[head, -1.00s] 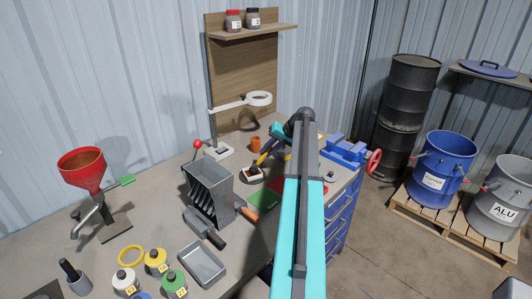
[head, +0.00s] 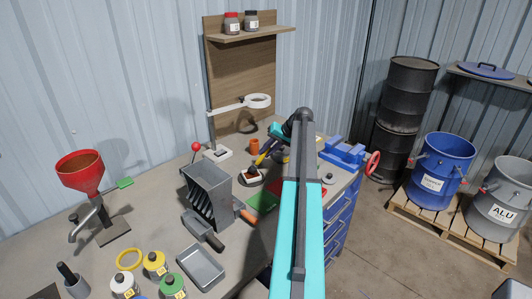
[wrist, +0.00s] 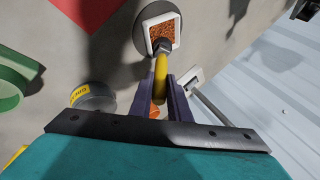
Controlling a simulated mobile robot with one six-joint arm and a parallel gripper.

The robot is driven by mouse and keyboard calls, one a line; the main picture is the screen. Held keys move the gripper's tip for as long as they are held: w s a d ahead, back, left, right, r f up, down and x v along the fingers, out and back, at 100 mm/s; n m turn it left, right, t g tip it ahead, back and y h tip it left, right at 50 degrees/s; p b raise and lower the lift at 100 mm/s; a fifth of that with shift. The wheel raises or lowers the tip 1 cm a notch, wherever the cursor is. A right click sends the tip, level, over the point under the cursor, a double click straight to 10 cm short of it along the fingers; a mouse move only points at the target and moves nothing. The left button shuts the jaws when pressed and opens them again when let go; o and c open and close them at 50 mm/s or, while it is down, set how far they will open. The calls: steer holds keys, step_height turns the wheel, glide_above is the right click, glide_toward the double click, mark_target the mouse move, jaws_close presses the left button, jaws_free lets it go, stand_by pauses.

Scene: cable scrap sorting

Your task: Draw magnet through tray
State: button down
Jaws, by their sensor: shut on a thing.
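My gripper (wrist: 161,98) is shut on the yellow handle (wrist: 160,72) of a tool with a dark tip, which I take to be the magnet; it also shows in the head view (head: 266,152). The small white square tray (wrist: 150,44) holds orange-brown granules and sits on a round grey base; in the head view it is beside the tool's lower end (head: 239,179). In the wrist view the dark tip is at the tray's near edge. I cannot tell whether it touches the granules.
A grey jar with a yellow label (wrist: 92,96) stands close to my gripper. A grey slotted box (head: 205,187), a green piece (head: 264,201) and an orange cup (head: 255,144) are nearby. A blue vise (head: 342,152) stands at the bench's right end.

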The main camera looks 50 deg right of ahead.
steer(key=shift+w+a+r, duration=0.1)
steer(key=shift+w+a, duration=0.15)
steer(key=shift+a, duration=0.25)
steer(key=shift+w+a, duration=0.25)
steer(key=shift+a, duration=0.2)
steer(key=shift+s+a, duration=0.1)
steer(key=shift+s, duration=0.05)
steer(key=shift+s+a, duration=0.3)
steer(key=shift+s, duration=0.3)
steer(key=shift+s+a, duration=0.25)
steer(key=shift+s, duration=0.3)
steer(key=shift+d, duration=0.1)
steer(key=shift+s+d, duration=0.3)
steer(key=shift+d, duration=0.3)
steer(key=shift+s+d, duration=0.3)
steer(key=shift+d, duration=0.3)
steer(key=shift+w+d, duration=0.1)
steer(key=shift+w+d, duration=0.3)
steer(key=shift+w, duration=0.3)
steer(key=shift+w+d, duration=0.25)
steer(key=shift+w, duration=0.3)
steer(key=shift+a, duration=0.1)
